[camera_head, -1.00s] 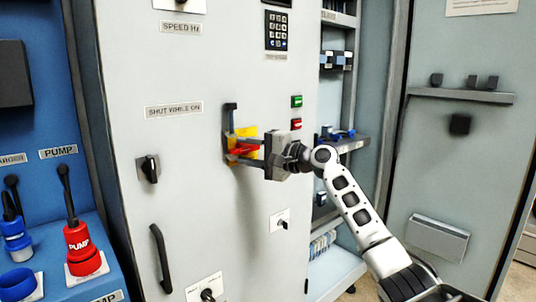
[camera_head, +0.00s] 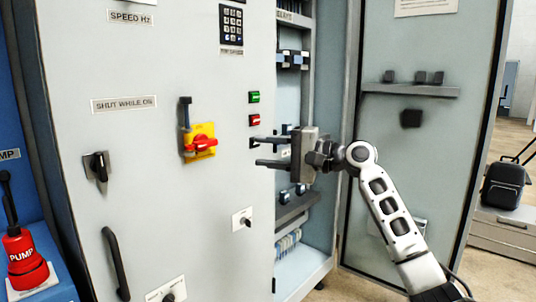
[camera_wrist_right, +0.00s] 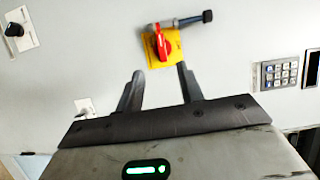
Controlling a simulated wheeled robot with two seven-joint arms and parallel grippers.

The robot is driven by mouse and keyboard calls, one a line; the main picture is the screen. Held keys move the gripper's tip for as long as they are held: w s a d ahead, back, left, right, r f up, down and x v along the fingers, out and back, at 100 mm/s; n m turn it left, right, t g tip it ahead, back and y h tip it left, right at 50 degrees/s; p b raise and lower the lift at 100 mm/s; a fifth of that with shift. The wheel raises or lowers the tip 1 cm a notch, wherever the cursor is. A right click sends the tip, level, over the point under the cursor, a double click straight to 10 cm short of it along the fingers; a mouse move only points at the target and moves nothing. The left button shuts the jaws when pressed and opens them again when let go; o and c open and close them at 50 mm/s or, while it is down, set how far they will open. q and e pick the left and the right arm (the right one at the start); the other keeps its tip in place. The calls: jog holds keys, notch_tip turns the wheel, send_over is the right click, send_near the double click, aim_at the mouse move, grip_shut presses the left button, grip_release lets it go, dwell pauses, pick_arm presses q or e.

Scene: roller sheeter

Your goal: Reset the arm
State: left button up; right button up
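My right gripper (camera_head: 256,152) is open and empty in the head view. Its two fingers point left, to the right of a red rotary handle (camera_head: 201,144) on a yellow plate (camera_head: 190,155), with a clear gap between. The handle and plate are mounted on the grey cabinet door front, with a dark lever (camera_head: 186,112) above them. In the right wrist view, the two spread fingers (camera_wrist_right: 160,90) show with nothing between them, and the red handle (camera_wrist_right: 161,45) lies beyond the fingertips. My left gripper shows in neither view.
The cabinet stands open at right, showing inner shelves (camera_head: 293,200). A keypad (camera_head: 231,25), green button (camera_head: 254,97), red button (camera_head: 255,119), black knob (camera_head: 98,167) and door handle (camera_head: 115,262) project from the front. A red pump (camera_head: 25,258) stands at lower left.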

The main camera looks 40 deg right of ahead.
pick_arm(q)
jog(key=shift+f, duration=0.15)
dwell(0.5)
pick_arm(e)
jog(key=s+a+f+n+g+h+p, duration=0.15)
jog(key=a+f, duration=0.25)
jog(key=f, duration=0.6)
jog(key=a+f+n+g+h, duration=0.15)
jog(key=a+f, duration=0.25)
jog(key=f, duration=0.5)
jog(key=s+a+f+n+g+h+p, duration=0.15)
jog(key=a+f, duration=0.35)
jog(key=f, duration=0.5)
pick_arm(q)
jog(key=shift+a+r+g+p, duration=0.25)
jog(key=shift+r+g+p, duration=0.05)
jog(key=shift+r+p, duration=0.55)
pick_arm(e)
jog(key=s+a+f+n, duration=0.4)
jog(key=s+a+n, duration=0.1)
jog(key=s+a, duration=0.3)
jog(key=s+a+f+n, duration=0.4)
jog(key=s+a, duration=0.4)
jog(key=a, duration=0.2)
jog(key=shift+s+a+n+g, duration=0.2)
jog(key=shift+s+n+g, duration=0.15)
jog(key=shift+n, duration=0.2)
